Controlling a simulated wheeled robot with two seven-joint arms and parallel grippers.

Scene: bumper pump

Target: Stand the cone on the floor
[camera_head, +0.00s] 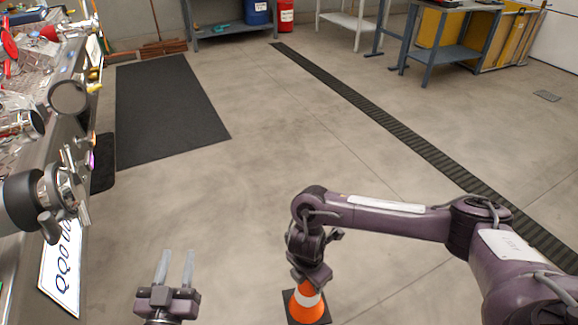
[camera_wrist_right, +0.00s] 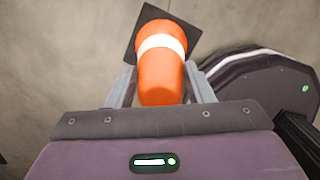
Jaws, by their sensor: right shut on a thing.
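The orange cone (camera_head: 307,308) with a white band and a dark square base is at the lower middle of the head view. It looks roughly upright, with its base downward. My right gripper (camera_head: 310,279) comes down over its top and is shut on it. In the right wrist view the cone (camera_wrist_right: 163,70) sits between the two fingers (camera_wrist_right: 160,88). The floor (camera_head: 240,200) lies below; I cannot tell whether the base touches it. My left gripper (camera_head: 175,268) is open and empty, left of the cone, its fingers pointing away from me.
A cluttered vehicle rear with a number plate (camera_head: 62,262) runs along the left edge. A dark mat (camera_head: 165,110) lies on the floor beyond it. A drain grate (camera_head: 400,130) crosses the floor at the right. Workbenches (camera_head: 450,55) stand at the back. The middle floor is clear.

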